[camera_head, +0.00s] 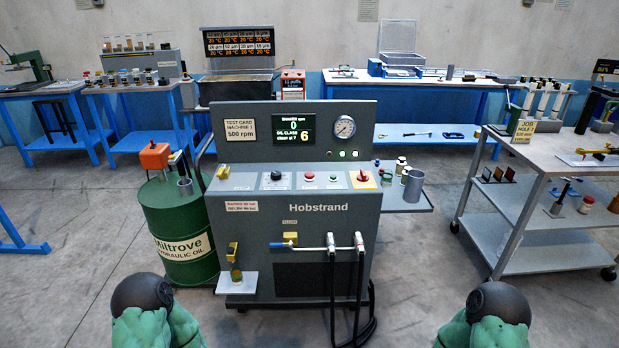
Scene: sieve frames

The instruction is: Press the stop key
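The grey Hobstrand test machine (290,235) stands in the middle of the floor facing me. Its sloped control panel carries a black knob (276,176), a red round key (309,175), a green round key (334,176) and a red switch on a yellow plate (362,177). The lettering by these controls is too small to read, so I cannot confirm which is marked stop. The display (294,131) reads 0 and oil class 6. Neither gripper is in view; only upper parts of my two arms show at the bottom edge. Nothing touches the panel.
A green oil drum (180,225) stands left of the machine. A side shelf (405,199) with small bottles and a metal cup juts out on its right. Two hoses (359,285) hang at its front. A grey trolley (540,180) stands further right. The floor before the machine is clear.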

